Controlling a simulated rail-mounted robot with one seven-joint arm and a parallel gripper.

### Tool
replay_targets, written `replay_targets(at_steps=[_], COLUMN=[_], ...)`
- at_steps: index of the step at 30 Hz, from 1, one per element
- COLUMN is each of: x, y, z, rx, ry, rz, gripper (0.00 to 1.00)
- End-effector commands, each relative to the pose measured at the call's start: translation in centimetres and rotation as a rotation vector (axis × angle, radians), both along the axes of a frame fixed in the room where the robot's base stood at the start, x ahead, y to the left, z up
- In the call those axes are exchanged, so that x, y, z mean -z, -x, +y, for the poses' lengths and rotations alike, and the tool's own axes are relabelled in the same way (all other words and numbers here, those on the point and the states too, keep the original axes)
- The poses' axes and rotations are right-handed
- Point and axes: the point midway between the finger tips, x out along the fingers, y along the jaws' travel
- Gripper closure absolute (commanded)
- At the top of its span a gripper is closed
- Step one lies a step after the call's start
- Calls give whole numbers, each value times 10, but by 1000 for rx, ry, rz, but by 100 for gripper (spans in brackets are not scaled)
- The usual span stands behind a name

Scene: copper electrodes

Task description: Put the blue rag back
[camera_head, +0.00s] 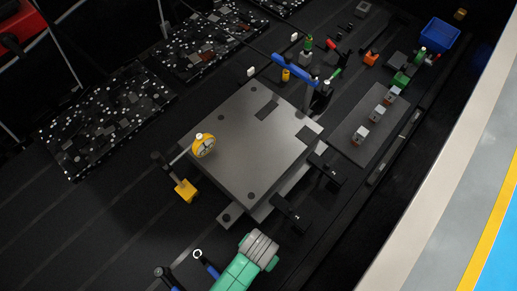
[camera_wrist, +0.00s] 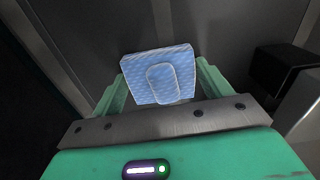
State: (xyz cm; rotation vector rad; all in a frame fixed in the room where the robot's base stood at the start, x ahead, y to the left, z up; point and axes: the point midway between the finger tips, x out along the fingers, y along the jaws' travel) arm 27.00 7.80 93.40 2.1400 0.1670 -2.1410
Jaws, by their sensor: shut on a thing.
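The blue rag (camera_wrist: 182,62) is a pale blue, finely patterned block-like piece with a raised rounded patch on its near face. It shows in the wrist view at the upper middle. My gripper (camera_wrist: 163,82) is shut on it, with the green fingers at its left and right sides. The near side of the rag faces the grey metal bar of the gripper. I cannot make out the rag in the head view.
A grey plate (camera_head: 240,145) lies mid-table in the head view. A yellow dial gauge (camera_head: 204,146) stands at its left, and black clamps (camera_head: 290,213) sit along its right. Small blocks (camera_head: 361,136) stand on a strip. A blue bin (camera_head: 440,35) is at the far right.

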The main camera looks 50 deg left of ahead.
Motion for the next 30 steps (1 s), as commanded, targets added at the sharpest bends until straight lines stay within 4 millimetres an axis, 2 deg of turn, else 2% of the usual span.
replay_targets(at_steps=[5,6,9,17,20,30], x=[2,3,2,2,-7,-89], y=[0,0,0,0,0,-1], z=[0,0,0,0,0,0], rx=[0,0,0,0,0,0], ry=[0,0,0,0,0,0], rz=[0,0,0,0,-2,-3], gripper=[44,21,1,1,1,1])
